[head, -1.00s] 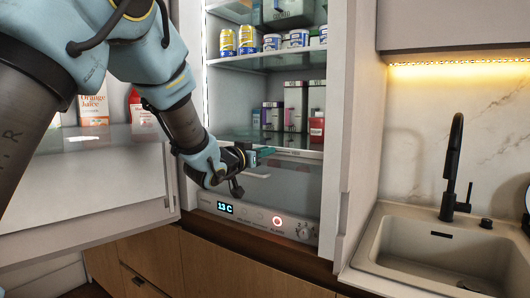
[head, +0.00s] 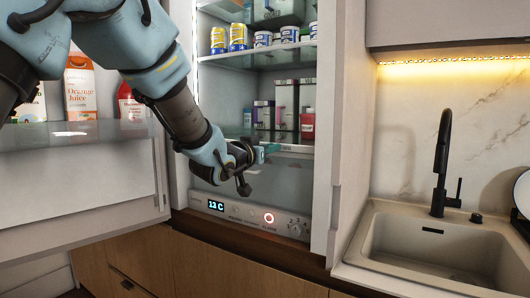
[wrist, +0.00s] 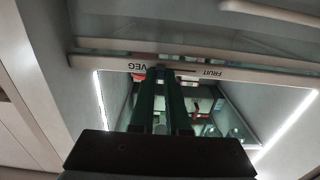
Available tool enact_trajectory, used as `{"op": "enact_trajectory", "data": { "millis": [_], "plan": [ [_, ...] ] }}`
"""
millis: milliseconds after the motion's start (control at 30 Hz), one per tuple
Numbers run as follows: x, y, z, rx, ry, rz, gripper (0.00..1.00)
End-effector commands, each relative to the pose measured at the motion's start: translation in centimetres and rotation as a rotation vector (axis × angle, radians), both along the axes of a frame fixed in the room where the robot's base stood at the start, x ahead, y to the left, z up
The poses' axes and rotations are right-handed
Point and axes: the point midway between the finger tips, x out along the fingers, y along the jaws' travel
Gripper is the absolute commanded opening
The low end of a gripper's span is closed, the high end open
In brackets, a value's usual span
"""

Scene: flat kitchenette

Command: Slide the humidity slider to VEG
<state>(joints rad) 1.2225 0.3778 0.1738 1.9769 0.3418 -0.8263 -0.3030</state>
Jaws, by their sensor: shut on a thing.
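My gripper (head: 266,150) is at the pale front strip (head: 296,150) under the lower fridge shelf. In the wrist view its green fingers (wrist: 162,74) are shut, with their tips at the strip (wrist: 250,76). The strip carries an upside-down VEG label (wrist: 143,66) at left and a FRUIT label (wrist: 208,73) at right. The fingertips are right beside VEG, apart from FRUIT. The humidity slider itself is mostly hidden by the fingertips, so its exact position cannot be told.
The open fridge door (head: 75,180) with a juice carton (head: 80,88) is at left. Cans and boxes (head: 285,104) stand on the shelves above. A control panel (head: 250,215) lies below my gripper. The cabinet side wall (head: 340,130) and sink (head: 435,245) are at right.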

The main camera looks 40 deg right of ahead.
Motion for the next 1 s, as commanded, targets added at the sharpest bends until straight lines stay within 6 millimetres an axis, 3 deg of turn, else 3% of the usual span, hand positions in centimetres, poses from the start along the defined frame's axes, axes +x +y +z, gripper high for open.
{"op": "enact_trajectory", "data": {
  "millis": [133,167,400,767,1000],
  "plan": [
    [-0.3,-0.1,-0.1,0.002,0.001,-0.007,0.0],
    [-0.4,-0.1,-0.1,0.002,0.001,-0.007,0.17],
    [-0.3,-0.1,0.0,0.002,0.001,-0.006,0.44],
    [-0.3,0.5,-0.1,0.001,0.0,-0.003,0.45],
    [-1.2,4.2,-0.3,0.0,0.0,-0.003,0.45]
  ]
}}
